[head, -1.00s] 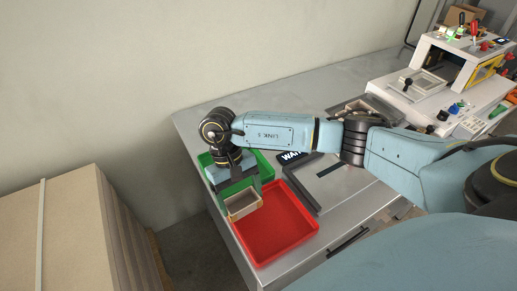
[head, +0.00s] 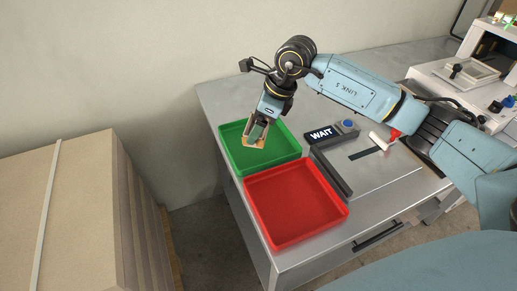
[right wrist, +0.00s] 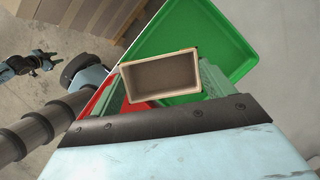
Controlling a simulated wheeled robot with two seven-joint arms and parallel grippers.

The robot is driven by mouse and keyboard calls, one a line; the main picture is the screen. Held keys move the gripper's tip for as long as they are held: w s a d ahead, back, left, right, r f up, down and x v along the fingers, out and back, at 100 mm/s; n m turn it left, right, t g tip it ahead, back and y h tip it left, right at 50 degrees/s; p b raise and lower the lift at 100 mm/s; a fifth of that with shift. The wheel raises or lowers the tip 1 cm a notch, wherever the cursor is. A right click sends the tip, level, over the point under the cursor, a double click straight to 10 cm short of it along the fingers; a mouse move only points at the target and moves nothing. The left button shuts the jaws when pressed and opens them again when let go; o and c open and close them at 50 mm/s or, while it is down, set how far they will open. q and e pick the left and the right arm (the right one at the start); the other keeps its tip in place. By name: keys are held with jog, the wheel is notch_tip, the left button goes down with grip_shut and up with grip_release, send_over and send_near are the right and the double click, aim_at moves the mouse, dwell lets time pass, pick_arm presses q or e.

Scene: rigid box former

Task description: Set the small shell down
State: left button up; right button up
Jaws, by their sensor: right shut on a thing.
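The small shell (right wrist: 160,75) is an open tan box with a pale rim. In the right wrist view it sits between the green fingers of my right gripper (right wrist: 160,88), which is shut on it. In the head view the shell (head: 252,142) is small and partly hidden by my right gripper (head: 257,134). It is over the green tray (head: 283,154); I cannot tell whether it touches the tray floor. A dark arm end, seemingly my left gripper (right wrist: 42,63), shows small at the left of the right wrist view, its jaws too small to read.
A red tray (head: 300,207) is beside the green one, nearer the table's front edge, and looks empty. A WAIT sign (head: 321,134) and a dark angled bracket (head: 330,168) are right of the trays. Stacked cardboard sheets (head: 70,210) stand at left, apart from the table.

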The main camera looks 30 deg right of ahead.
jog(key=m, duration=0.2)
jog(key=w+r+m+t+h+b, duration=0.1)
jog(key=m, duration=0.1)
jog(key=w+d+m+h+b, duration=0.1)
jog(key=m, duration=0.1)
jog(key=shift+w+r+t, duration=0.1)
jog(key=shift+r+t, duration=0.05)
jog(key=shift+t, duration=0.15)
jog(key=m, duration=0.1)
jog(key=m+h+b, duration=0.1)
jog(key=m, duration=0.1)
jog(key=w+d+r+m, duration=0.1)
jog(key=shift+w+r+m+h+b, duration=0.1)
jog(key=shift+m+h+b, duration=0.2)
jog(key=shift+h+b, duration=0.1)
notch_tip(320, 180, down, 5)
jog(key=shift+f+b, duration=0.1)
jog(key=shift+b, duration=0.4)
notch_tip(320, 180, down, 4)
jog(key=shift+f+b, duration=0.25)
jog(key=shift+b, duration=0.15)
pick_arm(q)
jog(key=w+r, duration=0.2)
jog(key=w, duration=0.5)
jog(key=shift+a+t, duration=0.4)
jog(key=shift+w, duration=0.15)
pick_arm(e)
jog(key=shift+f, duration=0.1)
